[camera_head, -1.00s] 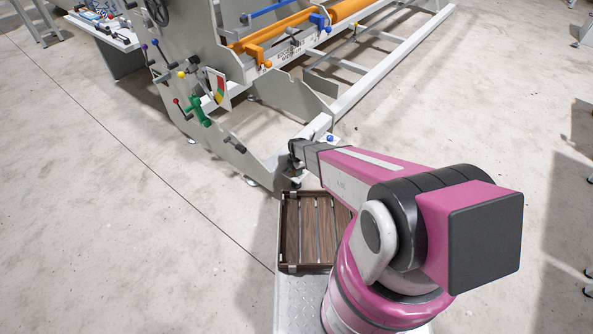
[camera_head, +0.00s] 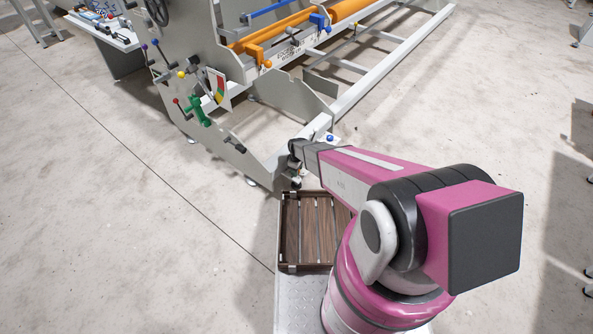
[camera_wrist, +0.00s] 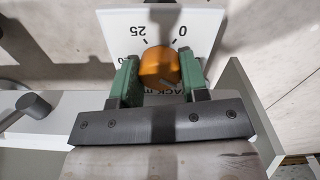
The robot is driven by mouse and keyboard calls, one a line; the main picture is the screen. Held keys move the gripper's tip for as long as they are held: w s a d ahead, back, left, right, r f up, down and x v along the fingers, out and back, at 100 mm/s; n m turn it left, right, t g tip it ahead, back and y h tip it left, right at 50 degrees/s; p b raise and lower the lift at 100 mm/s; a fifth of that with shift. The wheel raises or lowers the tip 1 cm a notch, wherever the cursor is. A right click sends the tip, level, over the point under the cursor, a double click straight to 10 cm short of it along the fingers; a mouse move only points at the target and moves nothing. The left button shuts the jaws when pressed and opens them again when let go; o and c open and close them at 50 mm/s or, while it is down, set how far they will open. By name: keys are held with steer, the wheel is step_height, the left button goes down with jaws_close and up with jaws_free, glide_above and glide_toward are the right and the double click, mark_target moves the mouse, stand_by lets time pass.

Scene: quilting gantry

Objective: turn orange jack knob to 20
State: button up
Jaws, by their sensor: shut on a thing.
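The orange jack knob (camera_wrist: 158,66) shows in the wrist view, in front of a white dial plate (camera_wrist: 118,35). The plate carries tick marks and the figures 25 and 0, which appear upside down; other lettering is partly covered. My gripper (camera_wrist: 160,78) has its green fingers on the left and right sides of the knob and is shut on it. The knob's pointer and exact reading cannot be made out. In the head view my arm hides the knob and my gripper.
The grey gantry frame (camera_head: 262,165) with several levers and coloured knobs stands ahead. A green handle (camera_head: 199,111) is on its side plate. A slatted wooden crate (camera_head: 289,233) sits below my arm. The floor to the left is clear.

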steer(key=m, duration=0.4)
steer(key=shift+m, duration=0.4)
steer(key=m, duration=0.3)
steer(key=shift+m, duration=0.3)
steer(key=m, duration=1.3)
steer(key=shift+a+m, duration=0.1)
steer(key=shift+m, duration=0.2)
steer(key=m, duration=0.7)
steer(key=o, duration=0.9)
steer(key=shift+o, duration=0.2)
steer(key=shift+r, duration=0.2)
